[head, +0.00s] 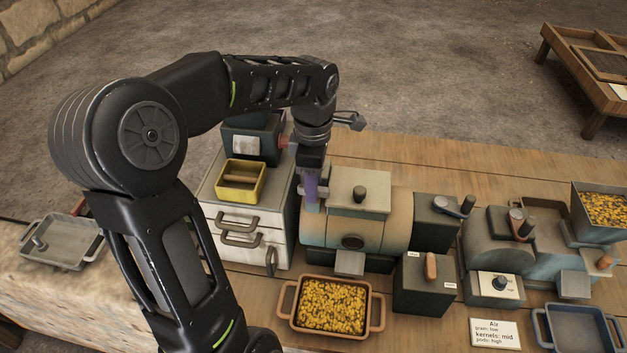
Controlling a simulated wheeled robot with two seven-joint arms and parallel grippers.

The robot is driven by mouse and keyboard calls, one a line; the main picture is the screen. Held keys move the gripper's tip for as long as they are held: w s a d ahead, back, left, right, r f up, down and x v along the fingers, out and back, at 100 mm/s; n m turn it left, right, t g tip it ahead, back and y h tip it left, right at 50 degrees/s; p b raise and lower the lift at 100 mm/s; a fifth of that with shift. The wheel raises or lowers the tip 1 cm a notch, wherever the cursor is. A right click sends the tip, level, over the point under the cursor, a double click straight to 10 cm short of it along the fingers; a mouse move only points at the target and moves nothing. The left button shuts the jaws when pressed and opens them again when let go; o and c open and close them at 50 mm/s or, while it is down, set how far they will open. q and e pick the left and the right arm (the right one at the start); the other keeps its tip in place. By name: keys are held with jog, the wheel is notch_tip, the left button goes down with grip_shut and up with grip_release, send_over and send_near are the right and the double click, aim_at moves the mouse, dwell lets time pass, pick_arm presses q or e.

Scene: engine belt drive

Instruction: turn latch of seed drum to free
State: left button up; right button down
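The drum (391,225), which looks like the seed drum, is a greenish and orange cylinder lying on the wooden table, with a grey lid and dark knob on top. My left gripper (312,178) points down at the drum's left end. My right gripper is not in view.
A tray of yellow kernels (333,306) stands in front of the drum. A white drawer cabinet (240,220) with a yellow box (241,180) stands close left. A dark switch box (424,287) and a second machine (490,241) stand right.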

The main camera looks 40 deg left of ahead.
pick_arm(q)
jog(key=shift+c, duration=0.3)
grip_shut()
dwell(0.3)
